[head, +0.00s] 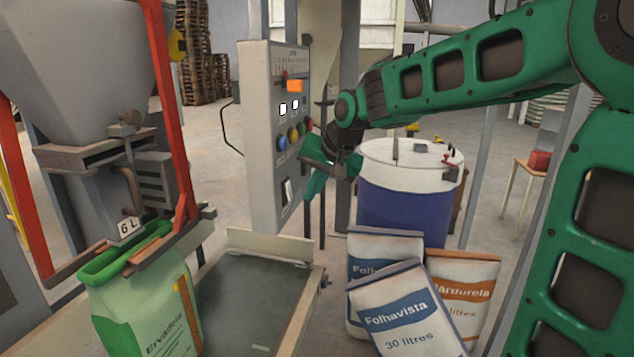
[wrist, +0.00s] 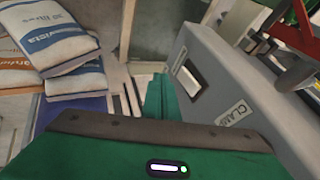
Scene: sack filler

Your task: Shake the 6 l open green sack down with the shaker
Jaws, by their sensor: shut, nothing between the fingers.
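The grey control panel (head: 262,130) carries an orange knob (head: 295,86), white buttons, several coloured buttons (head: 293,135) and a low white switch (head: 287,190). My gripper (head: 317,180) is shut and empty, just right of the panel's lower face. In the wrist view its green fingers (wrist: 158,85) are together, left of the panel (wrist: 225,85) with its white switch (wrist: 188,80) and CLAMP label (wrist: 234,113). I cannot tell which control runs the shaker.
A dark conveyor bed (head: 250,300) lies right of the sack. A white-topped blue drum (head: 405,210) stands behind my gripper's right side. Several filled sacks (head: 405,315) lean in front of it.

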